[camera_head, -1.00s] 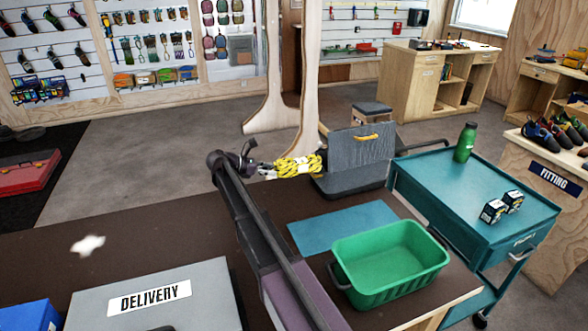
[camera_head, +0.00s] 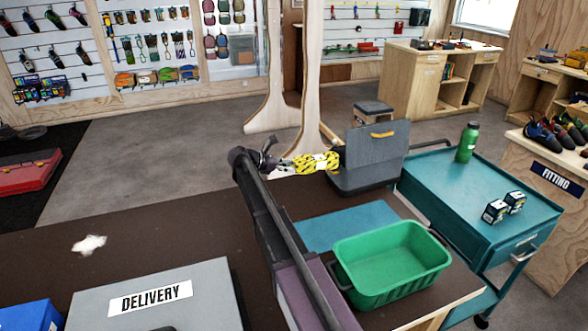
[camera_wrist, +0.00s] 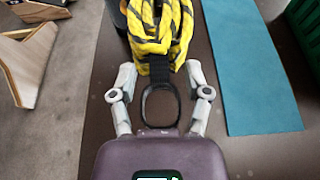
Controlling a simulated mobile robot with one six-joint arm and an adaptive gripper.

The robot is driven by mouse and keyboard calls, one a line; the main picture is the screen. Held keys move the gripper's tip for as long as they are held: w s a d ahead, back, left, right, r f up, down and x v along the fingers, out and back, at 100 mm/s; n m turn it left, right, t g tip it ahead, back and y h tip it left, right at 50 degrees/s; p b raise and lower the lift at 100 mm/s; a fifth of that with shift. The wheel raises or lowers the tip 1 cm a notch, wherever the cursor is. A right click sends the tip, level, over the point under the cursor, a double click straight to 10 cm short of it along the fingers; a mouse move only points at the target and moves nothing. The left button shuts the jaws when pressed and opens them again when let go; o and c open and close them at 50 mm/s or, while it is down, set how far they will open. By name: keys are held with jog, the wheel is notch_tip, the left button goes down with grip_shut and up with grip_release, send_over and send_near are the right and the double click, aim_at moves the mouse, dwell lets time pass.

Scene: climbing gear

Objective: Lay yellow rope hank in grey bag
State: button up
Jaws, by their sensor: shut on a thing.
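The yellow rope hank (camera_head: 312,164), marked with black, hangs out in front of my gripper (camera_head: 282,163). The bag's inside is mostly hidden.
A teal mat (camera_head: 348,226) and a green crate (camera_head: 390,265) lie nearer on the table. A teal cart (camera_head: 480,200) with a green bottle (camera_head: 467,142) and small boxes stands at the right. A grey DELIVERY box (camera_head: 150,297) is at front left.

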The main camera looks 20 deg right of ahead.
jog(key=shift+s+d+f+b, duration=0.1)
jog(key=shift+d+f+b, duration=0.6)
jog(key=shift+b, duration=0.1)
jog(key=o, duration=1)
jog(key=shift+d, duration=0.1)
jog(key=shift+o, duration=0.4)
jog(key=shift+d, duration=0.15)
jog(key=p+v, duration=0.4)
jog(key=v, duration=0.8)
jog(key=shift+a, duration=0.35)
jog(key=shift+f, duration=0.1)
